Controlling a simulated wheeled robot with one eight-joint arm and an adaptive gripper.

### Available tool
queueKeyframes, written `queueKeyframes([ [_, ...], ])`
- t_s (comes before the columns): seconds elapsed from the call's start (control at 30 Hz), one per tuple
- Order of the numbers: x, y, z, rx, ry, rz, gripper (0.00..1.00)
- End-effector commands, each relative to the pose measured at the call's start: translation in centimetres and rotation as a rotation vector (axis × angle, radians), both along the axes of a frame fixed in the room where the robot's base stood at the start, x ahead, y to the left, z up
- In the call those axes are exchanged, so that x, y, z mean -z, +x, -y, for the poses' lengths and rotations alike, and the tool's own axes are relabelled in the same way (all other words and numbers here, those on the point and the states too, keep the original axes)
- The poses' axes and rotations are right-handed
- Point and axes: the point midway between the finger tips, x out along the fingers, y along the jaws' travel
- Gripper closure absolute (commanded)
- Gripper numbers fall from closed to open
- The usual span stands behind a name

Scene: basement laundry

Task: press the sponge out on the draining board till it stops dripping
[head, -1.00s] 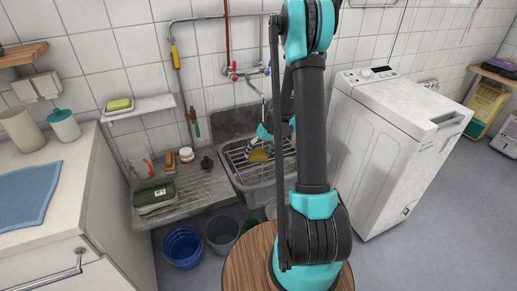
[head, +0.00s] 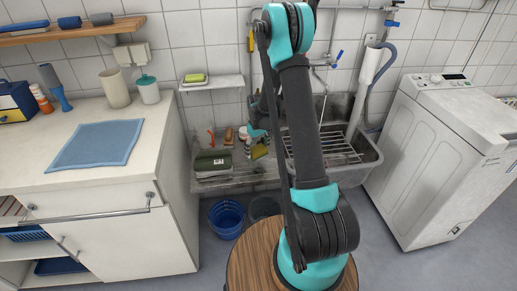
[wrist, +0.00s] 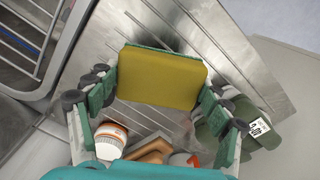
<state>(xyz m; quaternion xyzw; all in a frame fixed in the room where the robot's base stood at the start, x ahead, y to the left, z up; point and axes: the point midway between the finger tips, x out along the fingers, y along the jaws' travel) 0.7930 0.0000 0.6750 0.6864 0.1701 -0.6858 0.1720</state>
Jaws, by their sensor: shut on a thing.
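A yellow sponge with a green layer along its edge shows in the wrist view (wrist: 165,65), held between my gripper's fingers. In the head view the sponge (head: 259,152) is small and partly hidden. My gripper (wrist: 160,88) is shut on it. The grey metal draining board (wrist: 215,40) lies beneath the sponge in the wrist view. In the head view the board (head: 245,178) is left of the sink. I cannot tell whether the sponge touches the board, nor see any drips.
Another yellow-green sponge lies on the wall shelf (head: 225,84). Buckets (head: 226,218) stand below.

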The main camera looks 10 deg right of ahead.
Motion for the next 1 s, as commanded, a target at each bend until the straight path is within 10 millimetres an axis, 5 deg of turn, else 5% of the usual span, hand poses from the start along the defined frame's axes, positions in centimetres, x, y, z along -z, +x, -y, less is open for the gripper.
queueKeyframes([
  [0.4, 3.9, 0.0, 0.0, 0.001, 0.001, 0.000, 0.40],
  [1.0, 4.8, 0.0, 0.0, 0.001, 0.001, 0.000, 0.40],
])
